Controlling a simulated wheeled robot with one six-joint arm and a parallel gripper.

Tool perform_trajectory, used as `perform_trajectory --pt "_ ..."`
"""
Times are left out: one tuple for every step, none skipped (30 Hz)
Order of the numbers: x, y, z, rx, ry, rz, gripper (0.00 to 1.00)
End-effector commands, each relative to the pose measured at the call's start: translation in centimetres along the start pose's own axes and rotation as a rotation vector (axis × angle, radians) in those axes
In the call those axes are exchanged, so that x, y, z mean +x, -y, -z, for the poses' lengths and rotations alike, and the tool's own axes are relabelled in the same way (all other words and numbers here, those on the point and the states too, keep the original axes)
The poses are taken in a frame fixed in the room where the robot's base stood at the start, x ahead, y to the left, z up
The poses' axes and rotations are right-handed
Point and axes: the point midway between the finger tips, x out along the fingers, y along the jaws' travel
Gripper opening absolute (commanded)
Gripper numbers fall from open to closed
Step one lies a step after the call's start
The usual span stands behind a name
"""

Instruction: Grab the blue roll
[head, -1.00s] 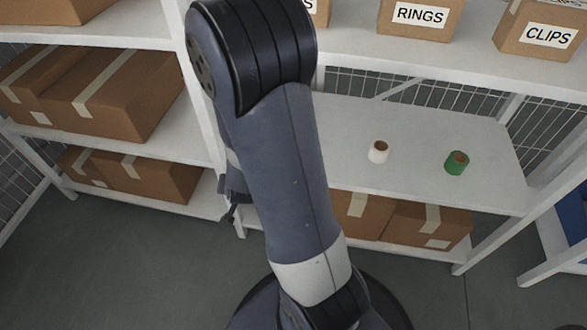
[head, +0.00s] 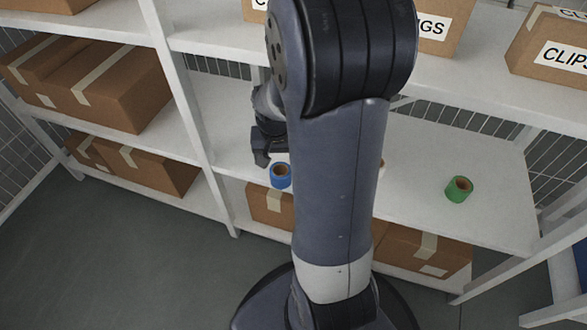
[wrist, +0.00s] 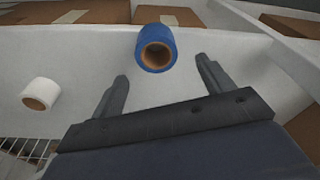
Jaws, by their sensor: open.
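The blue roll (head: 280,176) stands on the middle shelf, just left of my arm in the head view. It also shows in the wrist view (wrist: 156,47), at the top centre, with its brown core facing the camera. My gripper (wrist: 161,84) is open, its two fingers apart and nothing between them. The roll lies beyond the fingertips, roughly in line with the gap. In the head view my gripper (head: 262,160) is partly hidden behind my arm, close to the roll's left side.
A white roll (wrist: 41,93) stands to the left in the wrist view; my arm mostly hides it in the head view. A green roll (head: 459,189) stands farther right on the same shelf (head: 425,200). Labelled boxes (head: 553,45) sit on the shelf above. A white upright (head: 180,85) stands left.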

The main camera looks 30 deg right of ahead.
Motion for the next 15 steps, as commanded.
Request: perform_trajectory --pt "0.6 0.0 -0.1 0.0 0.003 -0.001 0.76" --pt "0.9 0.0 -0.1 0.0 0.003 -0.001 0.76" --pt "1.4 0.0 -0.2 0.0 0.004 -0.001 0.76" --pt "1.8 0.0 -0.2 0.0 0.004 -0.001 0.76" --pt "2.1 -0.1 -0.2 0.0 0.003 0.0 0.76" --pt "2.4 -0.1 -0.2 0.0 0.003 0.0 0.76" --pt "2.6 -0.1 -0.2 0.0 0.003 0.0 0.76" --pt "2.8 -0.1 -0.2 0.001 0.003 0.0 0.76" --pt "3.1 -0.2 -0.3 0.001 0.002 0.0 0.76" --pt "3.5 -0.2 -0.3 0.001 0.002 0.0 0.76" --pt "3.9 -0.3 -0.4 0.001 0.003 0.0 0.76" --pt "4.6 -0.3 -0.6 0.001 0.004 0.0 0.76" --pt "5.0 -0.4 -0.6 0.001 0.004 0.0 0.76" --pt "5.5 -0.5 -0.7 0.001 0.003 0.0 0.76" --pt "6.2 -0.5 -0.7 0.001 0.003 0.0 0.76"
